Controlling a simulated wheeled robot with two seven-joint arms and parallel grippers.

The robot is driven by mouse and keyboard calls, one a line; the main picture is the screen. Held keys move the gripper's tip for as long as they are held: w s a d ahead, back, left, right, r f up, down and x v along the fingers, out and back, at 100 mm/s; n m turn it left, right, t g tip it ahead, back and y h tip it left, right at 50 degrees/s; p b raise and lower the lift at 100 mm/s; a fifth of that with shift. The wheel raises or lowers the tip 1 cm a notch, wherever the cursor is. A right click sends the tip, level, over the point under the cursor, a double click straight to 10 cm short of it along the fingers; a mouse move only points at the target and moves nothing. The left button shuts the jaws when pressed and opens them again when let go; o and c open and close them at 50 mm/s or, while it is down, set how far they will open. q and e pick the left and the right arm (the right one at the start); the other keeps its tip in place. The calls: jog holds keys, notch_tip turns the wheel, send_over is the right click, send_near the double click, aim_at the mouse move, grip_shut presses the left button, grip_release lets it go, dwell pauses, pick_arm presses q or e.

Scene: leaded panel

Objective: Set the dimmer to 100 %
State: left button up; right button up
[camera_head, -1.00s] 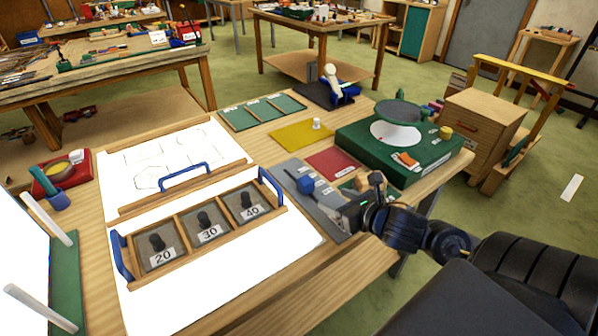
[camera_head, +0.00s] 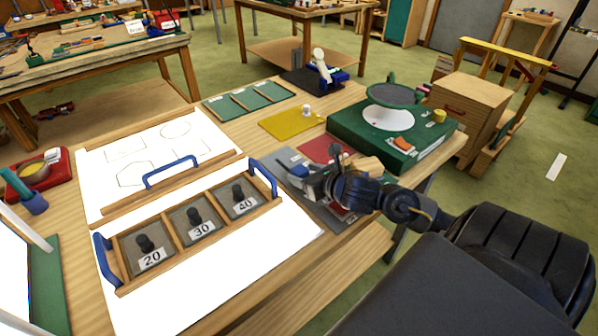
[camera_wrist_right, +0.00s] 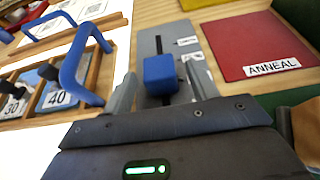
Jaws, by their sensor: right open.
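The dimmer is a grey plate (camera_head: 290,156) on the near right part of the table, and it also shows in the right wrist view (camera_wrist_right: 150,44). A dark slot runs along it, with small white labels beside the slot. Its blue slider knob (camera_wrist_right: 160,76) stands between the fingers of my right gripper (camera_wrist_right: 160,88) in the wrist view. The fingers are apart on either side of it; I cannot tell whether they touch it. My left gripper is not in view.
Left of the dimmer is a wooden tray (camera_head: 170,258) with blue handles and knobs labelled 20, 30 and 40. A red ANNEAL mat (camera_wrist_right: 255,44) lies beside the plate. A green box (camera_head: 345,122) with a round plate stands behind right.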

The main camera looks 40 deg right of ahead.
jog(key=shift+x, duration=1.05)
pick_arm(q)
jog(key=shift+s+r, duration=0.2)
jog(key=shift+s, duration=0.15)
pick_arm(e)
jog(key=shift+w+f, duration=0.15)
jog(key=shift+w, duration=0.2)
jog(key=shift+c, duration=0.2)
